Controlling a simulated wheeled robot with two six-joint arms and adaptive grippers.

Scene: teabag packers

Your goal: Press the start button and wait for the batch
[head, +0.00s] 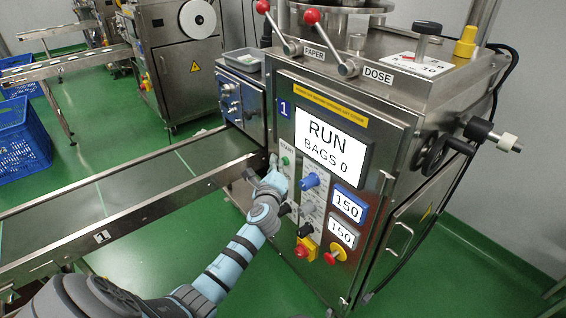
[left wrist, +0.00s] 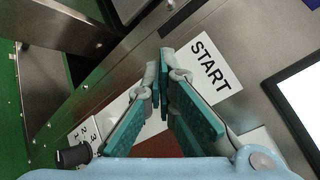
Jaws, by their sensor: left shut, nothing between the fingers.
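The start button (head: 285,161) is a small green button under the START label on the machine's front panel. My left gripper (head: 272,165) is at the panel just left of and below the button. Its fingers are shut and empty. In the left wrist view the left gripper (left wrist: 163,75) points at the panel beside the START label (left wrist: 212,66), and the button is hidden there. Whether the fingertips touch the panel I cannot tell. The display (head: 331,143) reads RUN, BAGS 0. My right gripper is not in view.
A blue selector knob (head: 310,181), a red and yellow switch (head: 304,248) and a red stop button (head: 331,257) sit on the same panel. A conveyor (head: 130,193) runs left from the machine. Levers with red knobs (head: 311,15) stand on top. Blue crates (head: 25,140) stand at far left.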

